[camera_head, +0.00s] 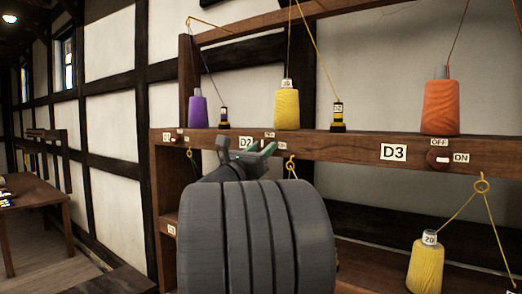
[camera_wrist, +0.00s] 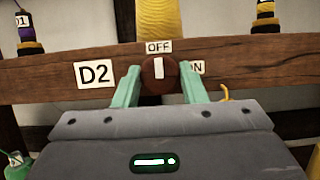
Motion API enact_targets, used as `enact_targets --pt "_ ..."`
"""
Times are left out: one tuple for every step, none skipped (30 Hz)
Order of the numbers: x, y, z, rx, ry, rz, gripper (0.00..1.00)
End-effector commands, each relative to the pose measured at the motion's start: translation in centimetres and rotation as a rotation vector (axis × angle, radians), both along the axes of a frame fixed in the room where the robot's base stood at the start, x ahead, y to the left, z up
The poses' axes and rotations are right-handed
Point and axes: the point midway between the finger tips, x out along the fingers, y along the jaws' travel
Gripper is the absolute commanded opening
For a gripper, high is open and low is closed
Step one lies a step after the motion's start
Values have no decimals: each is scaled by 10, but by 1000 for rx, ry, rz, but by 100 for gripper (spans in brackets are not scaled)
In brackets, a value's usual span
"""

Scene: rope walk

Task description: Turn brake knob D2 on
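Brake knob D2 (camera_wrist: 153,84) is a round brown knob with a white bar mark on the wooden rail. In the wrist view its white mark stands upright, pointing at the OFF label (camera_wrist: 159,46) above it. The ON label (camera_wrist: 197,67) at its right is partly hidden by a finger. The D2 label (camera_wrist: 94,73) is left of the knob. My gripper (camera_wrist: 158,84) has its two green fingers apart, one on each side of the knob; I cannot tell whether they touch it. In the head view my gripper (camera_head: 253,150) and arm hide the knob.
The rail (camera_head: 345,149) carries a purple spool (camera_head: 197,110), a yellow spool (camera_head: 286,106) and an orange spool (camera_head: 441,105) with thread running up. Knob D3 (camera_head: 437,158) is to the right. A lower yellow spool (camera_head: 426,264) stands at right. A table (camera_head: 32,195) is at left.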

Motion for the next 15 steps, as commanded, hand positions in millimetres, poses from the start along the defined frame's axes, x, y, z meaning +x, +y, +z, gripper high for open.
enact_targets --pt "0 0 0 1 -1 0 15" --pt "0 0 0 2 -1 0 15" --pt "0 0 0 4 -3 0 15" --pt "0 0 -1 7 -5 0 15" --pt "0 0 -1 11 -8 0 15" --pt "0 0 -1 18 -13 1 15" --pt "0 0 -2 25 -18 1 15" --pt "0 1 -2 33 -24 1 15" --pt "0 1 -2 45 -33 1 15" --pt "0 1 -3 56 -40 1 15" --pt "1 2 -3 68 -49 2 15" --pt "1 2 -4 87 -63 1 15" --pt "1 2 -4 103 -76 1 15" --pt "1 2 -4 120 -88 1 15" --pt "1 2 -4 144 -105 1 15"
